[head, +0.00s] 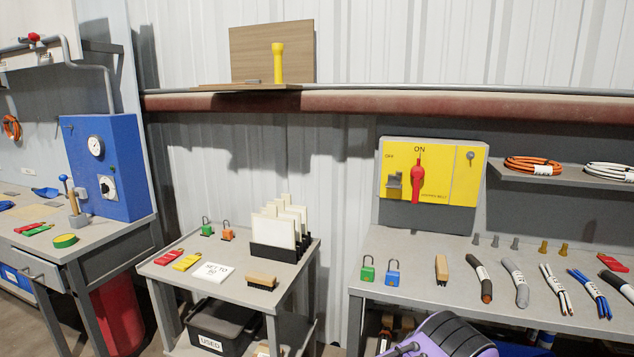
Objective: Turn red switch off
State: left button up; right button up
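The red switch (417,182) is on a yellow panel (463,182) mounted on the wall above the right-hand workbench. Its handle stands upright, pointing at the word ON at the top of the panel. The word OFF is at the panel's upper left. A small grey-brown latch-like part (394,187) sits below OFF, left of the switch. Neither of my grippers can be made out in the head view, and nothing touches the switch.
The right workbench (405,245) below the panel holds green and blue padlocks (393,272), a brush (441,269) and several cable pieces. A shelf (560,172) with cable coils is right of the panel. A small table (230,250) stands left. Space before the panel is clear.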

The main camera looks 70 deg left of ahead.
aim_at(417, 172)
jog(key=u, duration=1)
jog(key=k, duration=1.2)
jog(key=u, duration=0.45)
jog(key=i, duration=1.1)
jog(key=u, duration=0.05)
